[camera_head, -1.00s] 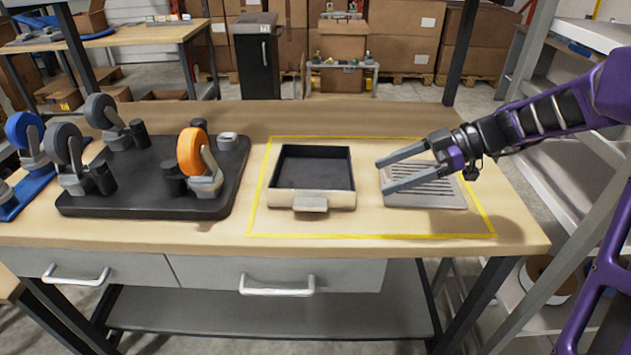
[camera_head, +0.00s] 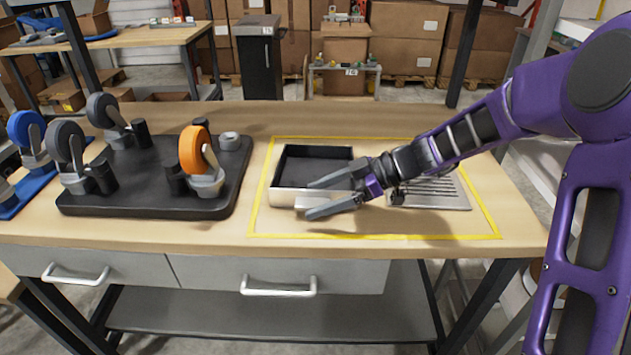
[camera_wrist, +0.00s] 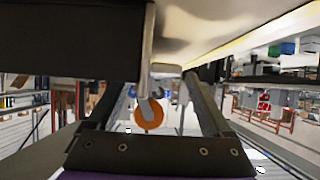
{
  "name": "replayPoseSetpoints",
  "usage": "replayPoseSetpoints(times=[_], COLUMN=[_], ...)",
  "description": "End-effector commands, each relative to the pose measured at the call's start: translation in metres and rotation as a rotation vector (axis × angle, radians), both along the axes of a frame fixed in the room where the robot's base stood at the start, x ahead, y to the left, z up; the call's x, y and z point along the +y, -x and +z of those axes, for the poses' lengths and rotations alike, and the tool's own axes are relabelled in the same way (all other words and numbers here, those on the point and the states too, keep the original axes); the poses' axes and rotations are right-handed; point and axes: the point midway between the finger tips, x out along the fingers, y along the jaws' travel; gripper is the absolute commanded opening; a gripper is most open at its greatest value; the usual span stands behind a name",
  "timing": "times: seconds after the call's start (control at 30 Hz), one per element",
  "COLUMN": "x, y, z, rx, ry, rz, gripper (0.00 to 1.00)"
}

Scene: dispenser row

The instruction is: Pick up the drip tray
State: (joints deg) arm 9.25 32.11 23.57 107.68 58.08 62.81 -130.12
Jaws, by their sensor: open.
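The drip tray (camera_head: 283,198) appears to be the open rectangular tray with a dark inside and a pale metal front; it sits flat on the bench. My gripper (camera_head: 313,199) is open at its front wall, with one finger over the tray side and one in front. My gripper and wrist hide the tray's right front corner.
A slotted metal grate (camera_head: 440,192) lies right of the tray, partly under my arm. Yellow tape (camera_head: 258,200) outlines this area. A black board (camera_head: 150,200) with several wheel-like dispensers, one orange (camera_head: 191,150), stands left. The bench front is clear.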

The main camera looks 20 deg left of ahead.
Motion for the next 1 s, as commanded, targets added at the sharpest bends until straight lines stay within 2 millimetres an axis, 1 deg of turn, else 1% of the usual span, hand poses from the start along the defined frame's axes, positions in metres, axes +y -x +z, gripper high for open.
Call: replayPoseSetpoints(times=[0.03, 0.1, 0.37, 0.4, 0.47, 0.6, 0.77, 0.8, 0.83, 1.0], x=[0.0053, 0.0098, 0.0113, 0.0113, 0.0112, 0.0111, 0.0111, 0.0111, 0.0111, 0.0112], y=[0.0016, 0.0027, 0.0026, 0.0026, 0.0026, 0.0026, 0.0026, 0.0026, 0.0026, 0.0027], z=[-0.0042, -0.0065, -0.0072, -0.0072, -0.0072, -0.0071, -0.0070, -0.0070, -0.0070, -0.0070], rx=[0.002, 0.002, 0.001, 0.001, 0.000, 0.000, 0.000, 0.000, 0.000, 0.000], ry=[0.000, 0.001, 0.001, 0.000, 0.000, 0.000, 0.000, 0.000, 0.000, 0.000], rz=[0.000, 0.000, -0.002, -0.002, -0.001, -0.001, -0.001, -0.001, -0.001, -0.001], gripper=[0.84, 0.84, 0.84, 0.77, 0.66, 0.41, 0.12, 0.05, 0.00, 0.00])
